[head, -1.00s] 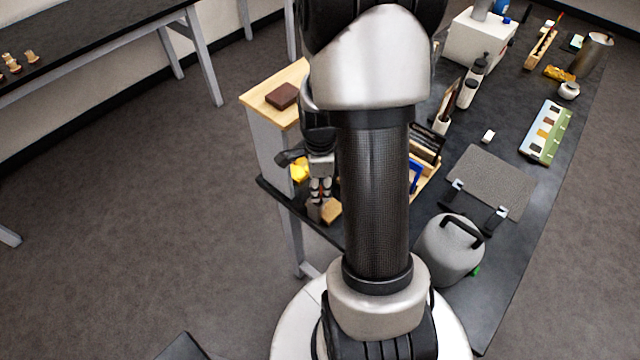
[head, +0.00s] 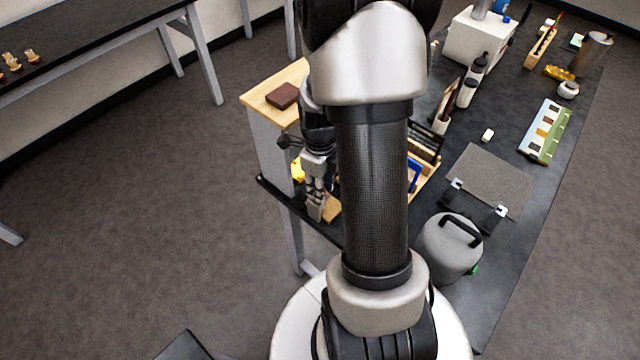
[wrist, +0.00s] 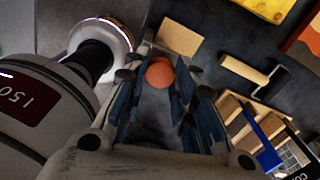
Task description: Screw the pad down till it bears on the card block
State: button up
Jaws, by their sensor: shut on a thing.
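My gripper (head: 316,204) is low over the near left corner of the dark bench, fingers pointing down. In the wrist view my gripper (wrist: 160,88) is shut on a round orange-brown knob (wrist: 159,72), seen end-on between the fingers. A flat tan block (wrist: 179,37), perhaps the card block, lies just beyond the fingertips; a tan block (head: 332,208) also shows beside the gripper in the head view. The pad and its screw cannot be made out, so contact between pad and block cannot be told.
A wooden-topped stand (head: 262,92) with a brown block (head: 282,96) rises close behind my gripper. A wooden organiser (wrist: 240,122) with a blue frame lies to its right. A yellow item (wrist: 268,8) is near. A grey canister (head: 449,250) stands farther right.

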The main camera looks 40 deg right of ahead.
dwell(0.4)
jog(key=o, duration=1.1)
